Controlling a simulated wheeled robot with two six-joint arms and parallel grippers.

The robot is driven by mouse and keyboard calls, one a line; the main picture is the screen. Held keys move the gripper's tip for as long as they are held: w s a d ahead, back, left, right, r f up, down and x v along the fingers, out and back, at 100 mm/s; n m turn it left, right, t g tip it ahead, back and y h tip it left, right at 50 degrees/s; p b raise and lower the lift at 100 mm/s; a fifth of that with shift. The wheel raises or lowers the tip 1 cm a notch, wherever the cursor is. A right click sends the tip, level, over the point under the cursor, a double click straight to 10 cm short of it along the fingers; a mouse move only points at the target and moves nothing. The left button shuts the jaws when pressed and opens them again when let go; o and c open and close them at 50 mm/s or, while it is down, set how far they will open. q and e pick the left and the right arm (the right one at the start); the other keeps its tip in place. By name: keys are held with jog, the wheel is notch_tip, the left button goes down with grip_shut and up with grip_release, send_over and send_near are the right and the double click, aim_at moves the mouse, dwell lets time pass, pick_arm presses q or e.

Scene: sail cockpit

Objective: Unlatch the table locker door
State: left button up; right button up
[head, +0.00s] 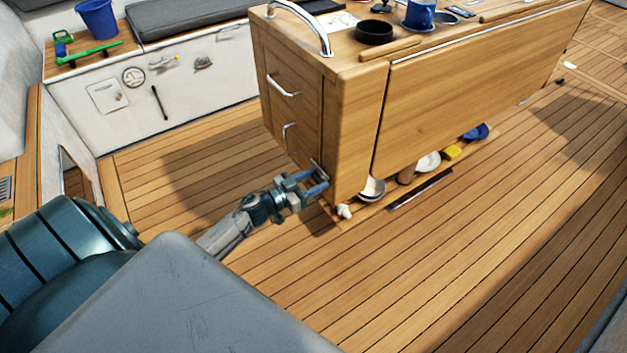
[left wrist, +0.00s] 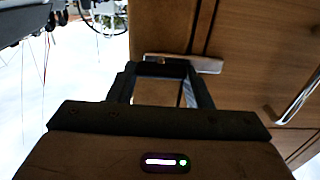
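The wooden table locker (head: 350,120) stands in the middle of the cockpit. Its end face has bar handles, one high (head: 283,86) and one lower (head: 287,131). A small metal latch (head: 319,169) sits low near the corner of that face. The latch also shows in the left wrist view (left wrist: 207,65) as a pale bar across the wood. My left gripper (head: 312,182) is at the latch, with its two fingers apart. The fingertips reach the latch in the wrist view, but contact is unclear. The locker door appears closed. My right gripper is out of view.
A low shelf under the table holds a bowl (head: 372,188), a yellow item (head: 452,152) and a blue item (head: 476,132). A blue mug (head: 420,14) and a black bowl (head: 375,32) stand on top. The plank floor to the right is mostly clear.

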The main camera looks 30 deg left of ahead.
pick_arm(q)
jog(key=c, duration=0.3)
